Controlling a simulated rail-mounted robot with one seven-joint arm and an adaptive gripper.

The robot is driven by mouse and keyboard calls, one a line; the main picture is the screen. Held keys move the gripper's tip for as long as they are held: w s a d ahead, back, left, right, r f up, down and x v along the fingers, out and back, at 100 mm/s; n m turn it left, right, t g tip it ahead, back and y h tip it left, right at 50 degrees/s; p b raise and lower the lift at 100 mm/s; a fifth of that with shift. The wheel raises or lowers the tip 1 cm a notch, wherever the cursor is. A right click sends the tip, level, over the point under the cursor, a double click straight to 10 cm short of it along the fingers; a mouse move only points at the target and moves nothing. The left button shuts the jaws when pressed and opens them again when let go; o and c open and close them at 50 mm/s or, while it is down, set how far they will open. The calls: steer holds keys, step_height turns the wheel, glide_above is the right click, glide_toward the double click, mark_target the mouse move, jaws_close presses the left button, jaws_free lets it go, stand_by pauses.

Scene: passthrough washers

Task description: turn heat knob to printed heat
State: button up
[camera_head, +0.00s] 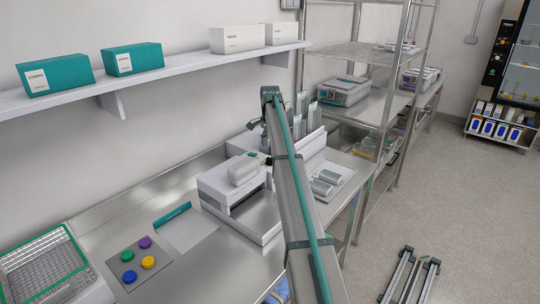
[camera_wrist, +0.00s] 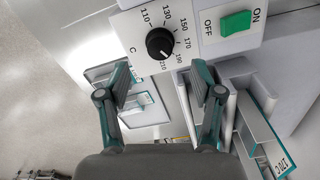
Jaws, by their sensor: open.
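The heat knob (camera_wrist: 160,43) is a round black dial on a white panel (camera_wrist: 132,28) in the wrist view. Numbers from 110 to 210 run around it. Its small white mark points down and slightly right, near 210. My gripper (camera_wrist: 160,83) is open and empty, its two fingers spread below the knob in the picture and apart from it. A card (camera_wrist: 272,150) at lower right carries tilted print that seems to read 170C. In the head view a white machine (camera_head: 222,188) stands on the bench; my arm partly covers it, and the knob cannot be made out.
A green ON/OFF switch (camera_wrist: 235,22) sits right of the knob. In the head view, a steel bench (camera_head: 135,215) holds a mat with coloured round pieces (camera_head: 147,262) and a wire basket (camera_head: 45,268). A wall shelf (camera_head: 150,80) with boxes runs above. Grey trays stand near the card.

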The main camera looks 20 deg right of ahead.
mark_target(270, 158)
step_height(270, 158, up, 6)
stand_by(0.6)
